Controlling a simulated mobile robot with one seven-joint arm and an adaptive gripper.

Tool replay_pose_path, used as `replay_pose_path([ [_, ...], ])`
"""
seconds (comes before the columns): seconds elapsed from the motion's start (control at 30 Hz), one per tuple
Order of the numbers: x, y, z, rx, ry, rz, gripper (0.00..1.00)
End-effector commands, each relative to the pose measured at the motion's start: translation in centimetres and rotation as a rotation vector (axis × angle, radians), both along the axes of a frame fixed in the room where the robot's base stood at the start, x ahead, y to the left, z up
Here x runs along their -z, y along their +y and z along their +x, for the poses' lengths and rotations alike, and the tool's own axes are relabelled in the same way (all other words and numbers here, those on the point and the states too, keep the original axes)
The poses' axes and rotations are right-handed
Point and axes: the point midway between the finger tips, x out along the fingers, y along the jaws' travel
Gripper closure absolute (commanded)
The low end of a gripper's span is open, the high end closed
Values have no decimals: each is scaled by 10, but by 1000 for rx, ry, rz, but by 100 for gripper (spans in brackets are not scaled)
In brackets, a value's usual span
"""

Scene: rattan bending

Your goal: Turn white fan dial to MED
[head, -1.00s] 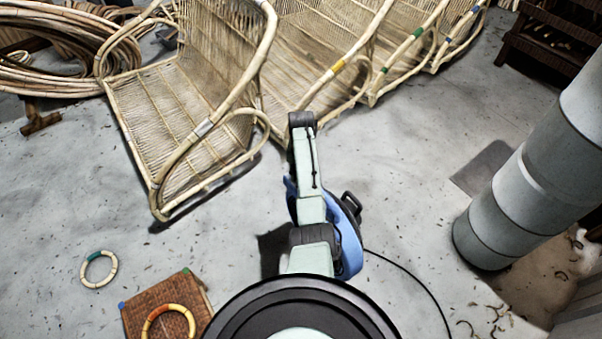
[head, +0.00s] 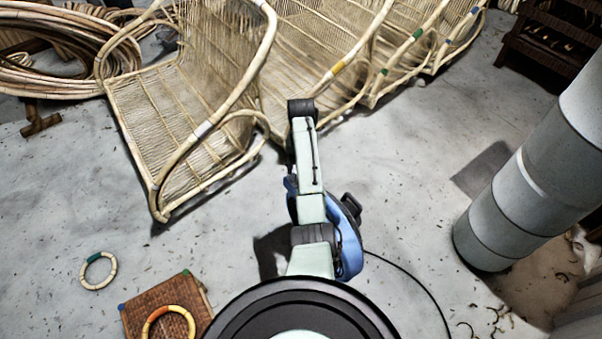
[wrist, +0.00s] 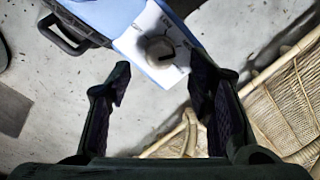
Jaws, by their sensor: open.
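The fan is a blue unit (head: 350,245) with a dark handle and a black cable, standing on the floor partly behind my arm in the head view. In the wrist view its blue body (wrist: 95,14) carries a white panel (wrist: 140,42) with a round pale dial (wrist: 159,48). Dark marks and small lettering sit around the dial, too small to read, so its setting cannot be told. My gripper (wrist: 166,82) is open and empty. The head view does not clearly show the gripper.
Several rattan chair frames (head: 185,130) stand behind and left of the fan. A large grey duct (head: 530,180) rises at the right. A woven box (head: 150,305) with a rattan ring on it and another ring (head: 98,270) lie at the lower left.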

Motion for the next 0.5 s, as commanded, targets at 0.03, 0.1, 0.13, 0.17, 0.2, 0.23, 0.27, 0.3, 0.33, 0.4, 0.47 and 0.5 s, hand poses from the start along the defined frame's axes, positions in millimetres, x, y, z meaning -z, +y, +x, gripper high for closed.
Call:
replay_pose_path([
  [0.03,-13,0,1,0,-4,0,53],
  [0.1,-28,0,1,0,-4,0,53],
  [0.13,-34,0,1,0,-3,0,53],
  [0.17,-39,0,1,0,-4,0,53],
  [0.2,-46,0,0,0,-3,0,53],
  [0.23,-51,0,1,0,-3,0,53],
  [0.27,-55,0,1,0,-2,0,53],
  [0.3,-60,0,0,0,-1,0,53],
  [0.33,-63,0,0,0,-1,0,53],
  [0.4,-68,0,0,0,0,0,53],
  [0.47,-71,0,-1,0,1,0,53],
  [0.5,-72,0,-1,0,1,0,53],
])
